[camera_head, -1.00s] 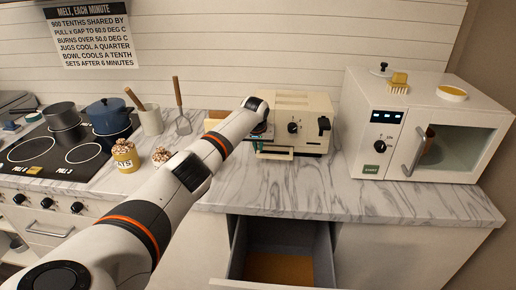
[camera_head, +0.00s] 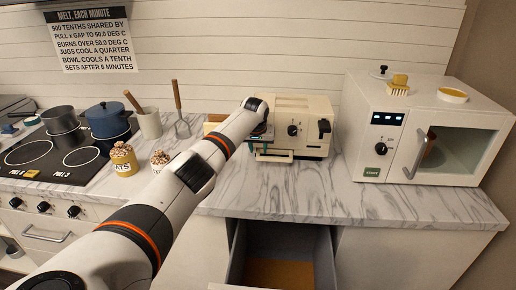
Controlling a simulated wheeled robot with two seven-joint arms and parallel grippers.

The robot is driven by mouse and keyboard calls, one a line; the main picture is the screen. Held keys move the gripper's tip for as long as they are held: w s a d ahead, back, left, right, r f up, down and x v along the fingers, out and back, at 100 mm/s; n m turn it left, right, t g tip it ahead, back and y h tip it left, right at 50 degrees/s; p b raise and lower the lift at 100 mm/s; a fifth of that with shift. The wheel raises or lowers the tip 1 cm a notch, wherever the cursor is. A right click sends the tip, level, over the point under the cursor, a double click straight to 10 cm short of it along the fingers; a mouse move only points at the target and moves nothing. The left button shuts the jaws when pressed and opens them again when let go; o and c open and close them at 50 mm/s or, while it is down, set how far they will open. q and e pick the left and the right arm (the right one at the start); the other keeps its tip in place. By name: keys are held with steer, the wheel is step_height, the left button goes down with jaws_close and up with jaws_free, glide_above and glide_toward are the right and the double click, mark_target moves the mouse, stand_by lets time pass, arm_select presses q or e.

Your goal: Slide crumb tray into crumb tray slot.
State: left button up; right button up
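The cream toaster (camera_head: 303,122) stands on the marble counter, with a dark knob and a lever on its front. The crumb tray (camera_head: 273,155) shows as a pale strip with a greenish front edge low at the toaster's front left. The slot itself is too small and shaded to make out. My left arm reaches in from the lower left, and my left gripper (camera_head: 262,132) is at the toaster's left front, just above the tray strip. Its fingers are mostly hidden by the wrist, so I cannot tell whether they hold the tray. My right gripper is not in view.
An open drawer (camera_head: 323,254) juts out below the counter in front of the toaster. A white microwave (camera_head: 425,130) stands to the right. Jars (camera_head: 124,160), a utensil pot (camera_head: 150,122) and a stove with pots (camera_head: 108,117) are to the left. The counter right of the toaster is clear.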

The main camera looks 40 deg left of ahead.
arm_select(q)
steer(key=b+v, duration=0.1)
steer(key=v, duration=1.1)
stand_by(0.4)
